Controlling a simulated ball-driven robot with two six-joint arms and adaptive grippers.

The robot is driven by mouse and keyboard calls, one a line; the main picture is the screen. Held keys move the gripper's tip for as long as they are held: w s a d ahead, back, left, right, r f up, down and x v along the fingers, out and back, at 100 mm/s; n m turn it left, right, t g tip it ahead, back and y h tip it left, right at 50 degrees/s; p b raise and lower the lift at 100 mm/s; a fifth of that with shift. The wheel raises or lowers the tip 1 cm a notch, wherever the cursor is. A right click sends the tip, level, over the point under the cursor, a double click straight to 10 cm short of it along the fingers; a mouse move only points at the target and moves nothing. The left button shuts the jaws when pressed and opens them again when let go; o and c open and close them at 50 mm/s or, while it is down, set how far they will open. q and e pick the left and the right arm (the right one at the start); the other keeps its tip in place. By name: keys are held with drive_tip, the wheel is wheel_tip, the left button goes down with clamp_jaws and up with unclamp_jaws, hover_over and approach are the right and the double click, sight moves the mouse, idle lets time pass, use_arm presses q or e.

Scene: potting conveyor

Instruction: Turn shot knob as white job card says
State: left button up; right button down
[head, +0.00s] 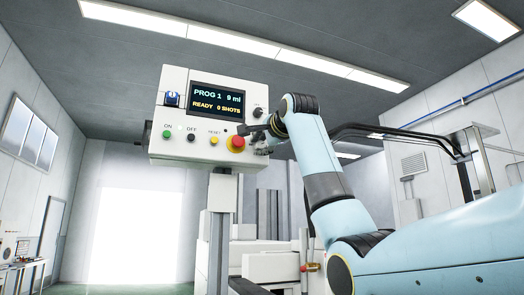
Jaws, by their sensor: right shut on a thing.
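The control panel (192,151) is a white box on a post. Its display (219,98) reads PROG 1, 9 ml, READY, 0 SHOTS. A small dark knob (258,112) sits to the right of the display. My right gripper (251,132) is at the panel's lower right edge, below that knob and beside the red stop button. It is shut on what seems to be the shot knob, which the gripper hides. No white job card can be made out. My left gripper is not in view.
The panel also carries a red stop button (236,144) on a yellow base, a green button (167,135), a black button (191,138), a yellow reset button (214,141) and a blue switch (172,98). White machine blocks (271,268) stand below.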

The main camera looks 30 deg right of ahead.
drive_tip(key=shift+m+b, duration=1)
drive_tip(key=shift+m, duration=0.9)
drive_tip(key=c, duration=1.1)
unclamp_jaws()
drive_tip(key=shift+d, duration=0.1)
drive_tip(key=shift+s, duration=0.25)
drive_tip(key=v, duration=1.1)
drive_tip(key=shift+s+f, duration=0.1)
drive_tip(key=shift+s, duration=0.15)
